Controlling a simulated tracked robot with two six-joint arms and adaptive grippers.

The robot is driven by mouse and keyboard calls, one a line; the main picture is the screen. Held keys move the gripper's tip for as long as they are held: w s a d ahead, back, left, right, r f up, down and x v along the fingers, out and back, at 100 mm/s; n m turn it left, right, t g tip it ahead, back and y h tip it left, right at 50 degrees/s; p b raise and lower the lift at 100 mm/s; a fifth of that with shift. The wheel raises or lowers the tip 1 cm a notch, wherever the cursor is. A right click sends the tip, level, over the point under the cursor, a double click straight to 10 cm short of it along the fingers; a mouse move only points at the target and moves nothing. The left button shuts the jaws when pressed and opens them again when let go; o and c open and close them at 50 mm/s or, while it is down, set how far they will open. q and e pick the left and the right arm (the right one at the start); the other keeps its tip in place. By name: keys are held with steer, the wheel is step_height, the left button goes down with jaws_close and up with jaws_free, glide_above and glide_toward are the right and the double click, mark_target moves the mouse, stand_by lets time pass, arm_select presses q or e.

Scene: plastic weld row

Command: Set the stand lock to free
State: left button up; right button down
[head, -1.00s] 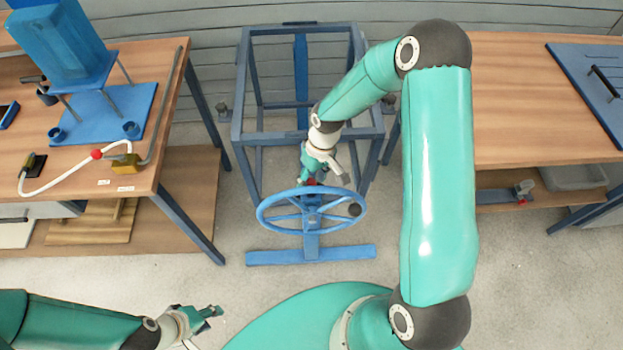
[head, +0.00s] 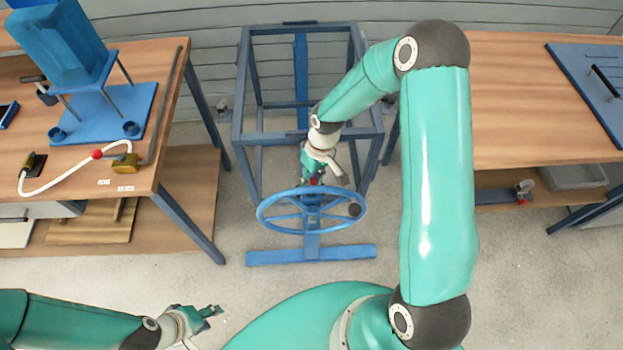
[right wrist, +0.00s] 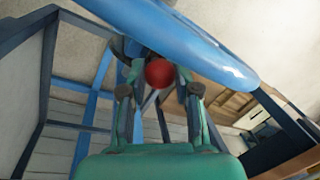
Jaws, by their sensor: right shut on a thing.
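The blue stand (head: 311,253) carries a blue handwheel (head: 272,228) with a dark knob, in the middle of the head view. A small red ball (head: 313,182), apparently the lock's knob, shows at the wheel's far rim. My right gripper (head: 312,178) reaches down to it from behind the wheel and is shut on it. In the right wrist view the red ball (right wrist: 159,74) sits between the fingers, just under the blue rim. The lock's lever and its setting are mostly hidden. My left gripper (head: 212,311) is low at the left, away from the stand, its finger gap unclear.
A blue frame (head: 241,135) stands behind the wheel. A wooden table (head: 90,190) with a blue rig and white hose is at left. Another table (head: 520,110) with a blue panel is at right. The floor in front of the stand is clear.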

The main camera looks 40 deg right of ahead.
steer(key=shift+w+r, duration=0.1)
steer(key=shift+r, duration=0.95)
steer(key=c, duration=0.8)
jaws_free()
steer(key=r, duration=0.4)
steer(key=d+r, duration=0.1)
steer(key=r, duration=0.2)
steer(key=d+r, duration=0.1)
steer(key=r, duration=0.3)
steer(key=shift+w+d+r, duration=0.1)
steer(key=shift+d+r, duration=0.1)
steer(key=shift+r, duration=0.15)
